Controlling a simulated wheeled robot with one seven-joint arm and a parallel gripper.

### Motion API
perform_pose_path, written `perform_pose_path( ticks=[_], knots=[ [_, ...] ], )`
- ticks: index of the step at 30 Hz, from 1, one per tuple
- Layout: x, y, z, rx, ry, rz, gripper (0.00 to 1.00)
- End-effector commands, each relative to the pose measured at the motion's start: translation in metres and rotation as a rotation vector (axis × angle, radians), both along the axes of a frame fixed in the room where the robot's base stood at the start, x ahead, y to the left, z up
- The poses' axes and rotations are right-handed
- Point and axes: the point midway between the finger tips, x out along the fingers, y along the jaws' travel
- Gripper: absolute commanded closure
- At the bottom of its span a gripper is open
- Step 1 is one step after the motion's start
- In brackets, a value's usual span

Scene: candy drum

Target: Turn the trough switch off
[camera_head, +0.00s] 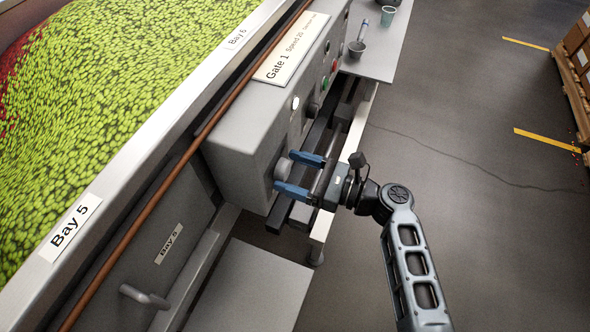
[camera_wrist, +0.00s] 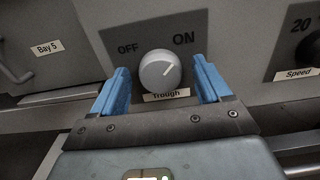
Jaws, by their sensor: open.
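The trough switch (camera_wrist: 160,71) is a round grey knob on the control panel, with "OFF" printed at its upper left, "ON" at its upper right and a "Trough" label (camera_wrist: 166,95) below. The knob also shows in the head view (camera_head: 283,171), partly behind the fingers. My gripper (camera_wrist: 162,88) has two blue fingers, open, one on each side of the knob. It also shows in the head view (camera_head: 292,173), at the panel's near end. I cannot tell whether a finger touches the knob.
The control box (camera_head: 245,125) carries a "Gate 1" sign (camera_head: 291,48) and further knobs and buttons. A "Speed" dial (camera_wrist: 310,47) is right of the switch. A trough of green candy (camera_head: 120,85) lies left. A side table (camera_head: 380,50) holds cups. The floor at right is open.

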Motion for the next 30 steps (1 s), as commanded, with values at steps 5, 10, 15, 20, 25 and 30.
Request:
perform_pose_path(
  ticks=[5,10,15,20,25,30],
  knots=[
    [0.0001,0.0002,-0.0003,-0.001,0.0,0.0,0.23],
    [0.0,-0.0001,-0.0003,-0.001,0.0,0.0,0.36],
    [-0.0001,-0.0002,-0.0004,-0.001,0.0,0.0,0.52],
    [-0.0001,-0.0003,-0.0004,-0.001,0.0,0.0,0.67],
    [-0.0001,-0.0004,-0.0005,-0.001,-0.001,-0.001,0.77],
    [-0.0001,-0.0006,-0.0011,-0.008,-0.018,-0.001,0.77]
  ],
)
